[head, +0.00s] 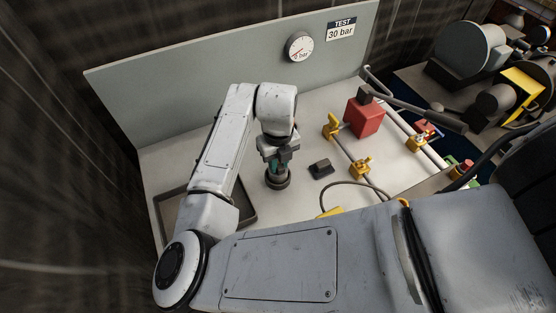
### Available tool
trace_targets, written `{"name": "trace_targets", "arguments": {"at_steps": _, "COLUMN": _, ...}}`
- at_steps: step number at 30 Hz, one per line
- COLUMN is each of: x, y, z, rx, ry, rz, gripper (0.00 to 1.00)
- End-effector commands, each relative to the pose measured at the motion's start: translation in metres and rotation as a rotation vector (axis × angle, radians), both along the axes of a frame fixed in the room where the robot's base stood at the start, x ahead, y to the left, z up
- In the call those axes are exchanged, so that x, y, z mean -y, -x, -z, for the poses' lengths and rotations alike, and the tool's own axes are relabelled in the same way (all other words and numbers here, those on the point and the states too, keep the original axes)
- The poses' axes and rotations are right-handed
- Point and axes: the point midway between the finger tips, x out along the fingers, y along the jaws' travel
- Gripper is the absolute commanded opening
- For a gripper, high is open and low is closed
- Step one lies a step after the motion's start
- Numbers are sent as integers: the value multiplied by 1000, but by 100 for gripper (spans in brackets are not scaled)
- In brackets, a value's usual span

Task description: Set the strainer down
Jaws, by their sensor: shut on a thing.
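The strainer appears to be the dark cylinder with a teal band (278,181) in the head view, below the end of my arm, in the middle of the pale bench. My gripper (276,158) points down and is shut on its upper part. The strainer looks upright, with its wide dark base lowest. I cannot tell whether the base touches the bench top (300,203). The fingers hide part of the strainer.
A small dark block (321,169) lies just right of the strainer. Further right are yellow clamps (360,168) on a pipe and a red box (365,118). A dark-rimmed tray (249,207) is at left, partly behind my arm. A gauge (299,46) hangs on the back panel.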

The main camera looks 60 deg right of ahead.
Motion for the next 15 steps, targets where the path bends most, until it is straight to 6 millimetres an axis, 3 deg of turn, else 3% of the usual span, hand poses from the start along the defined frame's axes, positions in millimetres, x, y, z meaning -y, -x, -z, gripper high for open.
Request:
{"name": "trace_targets", "arguments": {"at_steps": 12, "x": 0, "y": 0, "z": 8, "rx": 1, "ry": 0, "rz": 0, "gripper": 0}}
{"name": "trace_targets", "arguments": {"at_steps": 13, "x": 0, "y": 0, "z": 6, "rx": 1, "ry": 0, "rz": -1, "gripper": 25}}
{"name": "trace_targets", "arguments": {"at_steps": 15, "x": 0, "y": 0, "z": 6, "rx": 1, "ry": 0, "rz": -1, "gripper": 32}}
